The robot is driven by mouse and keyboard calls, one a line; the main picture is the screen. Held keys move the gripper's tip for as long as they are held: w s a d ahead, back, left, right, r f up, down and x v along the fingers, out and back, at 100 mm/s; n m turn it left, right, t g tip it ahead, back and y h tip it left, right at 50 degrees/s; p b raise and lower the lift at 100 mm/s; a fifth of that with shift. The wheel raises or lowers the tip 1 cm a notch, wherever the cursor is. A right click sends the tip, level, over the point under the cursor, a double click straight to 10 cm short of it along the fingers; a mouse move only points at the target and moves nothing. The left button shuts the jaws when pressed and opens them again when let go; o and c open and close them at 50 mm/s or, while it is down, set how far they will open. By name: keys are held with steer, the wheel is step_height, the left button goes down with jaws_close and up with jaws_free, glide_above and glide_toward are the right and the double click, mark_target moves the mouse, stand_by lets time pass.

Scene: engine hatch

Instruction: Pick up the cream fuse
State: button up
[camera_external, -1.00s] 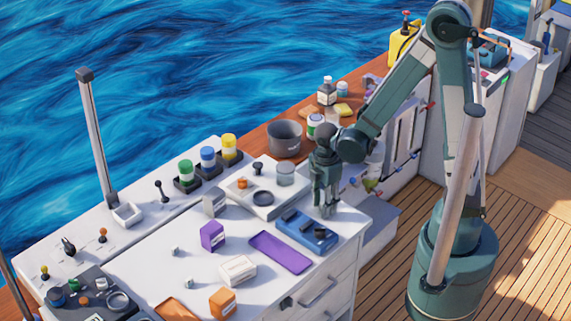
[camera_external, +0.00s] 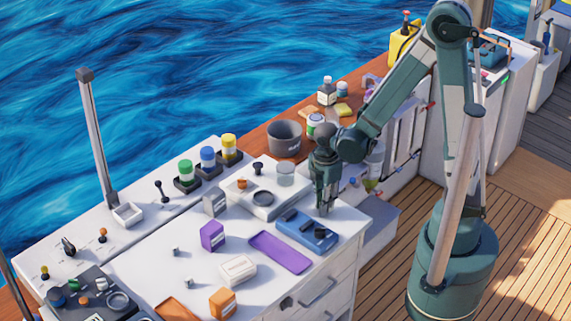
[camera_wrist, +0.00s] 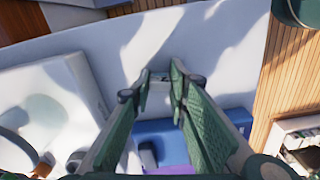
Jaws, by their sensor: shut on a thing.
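My gripper (camera_external: 324,211) points straight down over the white worktop, just behind the blue tray.
The blue tray (camera_external: 293,233) with dark parts lies just in front of my gripper. A purple tray (camera_external: 280,253), a purple box (camera_external: 212,236) and a white box (camera_external: 238,269) are further left. A grey pot (camera_external: 284,137) stands behind. The worktop's right edge is close.

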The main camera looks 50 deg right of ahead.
steer(key=shift+r, duration=0.15)
steer(key=shift+r+p, duration=0.75)
steer(key=shift+r, duration=4.05)
steer(key=shift+a, duration=0.15)
steer(key=a, duration=0.1)
step_height(320, 180, up, 5)
steer(key=n+p, duration=0.2)
steer(key=p, duration=1)
glide_above(243, 265)
steer(key=shift+s+a+r, duration=0.1)
steer(key=shift+r, duration=0.05)
steer(key=shift+f, duration=2.95)
